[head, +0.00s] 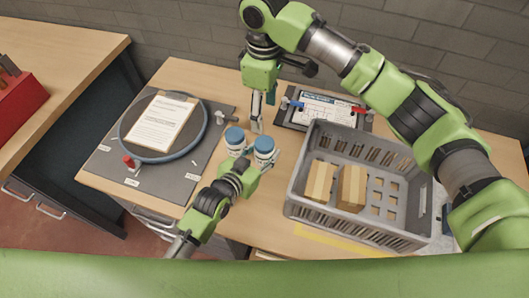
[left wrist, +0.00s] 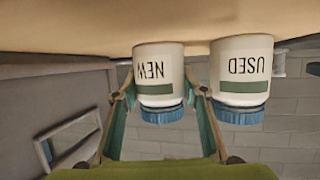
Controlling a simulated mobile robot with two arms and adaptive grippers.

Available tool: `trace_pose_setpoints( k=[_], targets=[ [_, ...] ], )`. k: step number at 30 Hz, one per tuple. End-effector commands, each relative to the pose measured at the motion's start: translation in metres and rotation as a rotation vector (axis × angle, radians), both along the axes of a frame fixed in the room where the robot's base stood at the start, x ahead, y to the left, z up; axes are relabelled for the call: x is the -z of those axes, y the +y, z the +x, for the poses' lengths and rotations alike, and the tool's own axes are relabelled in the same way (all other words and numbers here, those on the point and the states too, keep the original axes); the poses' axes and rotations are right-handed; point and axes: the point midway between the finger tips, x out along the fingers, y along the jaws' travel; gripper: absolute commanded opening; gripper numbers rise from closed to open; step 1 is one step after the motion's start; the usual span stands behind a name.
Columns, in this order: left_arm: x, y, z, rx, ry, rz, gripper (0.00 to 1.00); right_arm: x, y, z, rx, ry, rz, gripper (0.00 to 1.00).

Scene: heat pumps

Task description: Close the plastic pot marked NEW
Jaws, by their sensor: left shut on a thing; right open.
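The pot marked NEW (left wrist: 158,72) is a white pot with a blue lid (left wrist: 162,114) on it. In the head view it is the right one of two pots (head: 264,150). I cannot tell whether its lid is tight. My left gripper (left wrist: 163,95) is shut on this pot, one finger on each side. In the head view the left gripper (head: 262,163) comes from the lower left. My right gripper (head: 257,116) is open and empty, pointing down just behind the pots. The wrist view is upside down.
The pot marked USED (left wrist: 241,72), also blue-lidded, stands close beside NEW; in the head view it is left (head: 234,139). A grey crate (head: 300,190) with cardboard boxes is at the right. A clipboard (head: 161,122) lies on a round-ringed mat at the left. Another board (head: 325,110) lies behind.

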Motion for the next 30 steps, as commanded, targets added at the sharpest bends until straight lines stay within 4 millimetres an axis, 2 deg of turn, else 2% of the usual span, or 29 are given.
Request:
trace_pose_setpoints(
  k=[5, 6, 8, 20, 23, 30],
  targets=[
    [0.001, 0.000, 0.000, 0.000, 0.001, 0.000, 0.00, 0.000, 0.000, 0.000, 0.000, 0.000, 0.000, 0.58],
    [0.001, 0.000, 0.000, 0.000, 0.001, 0.000, 0.45, 0.000, 0.000, 0.000, 0.000, 0.000, 0.000, 0.58],
    [0.001, 0.000, 0.000, 0.000, 0.001, 0.000, 0.59, 0.000, 0.000, 0.000, 0.000, 0.000, 0.000, 0.58],
    [-0.001, 0.002, -0.004, 0.000, 0.001, 0.000, 0.59, 0.000, 0.000, 0.000, 0.000, 0.000, 0.000, 0.58],
    [-0.005, 0.007, -0.013, 0.000, 0.001, 0.000, 0.59, 0.000, 0.000, 0.000, 0.000, 0.000, 0.000, 0.58],
    [-0.024, 0.030, -0.053, 0.001, 0.001, 0.001, 0.59, 0.000, 0.000, 0.000, 0.000, 0.000, 0.000, 0.58]
  ],
)
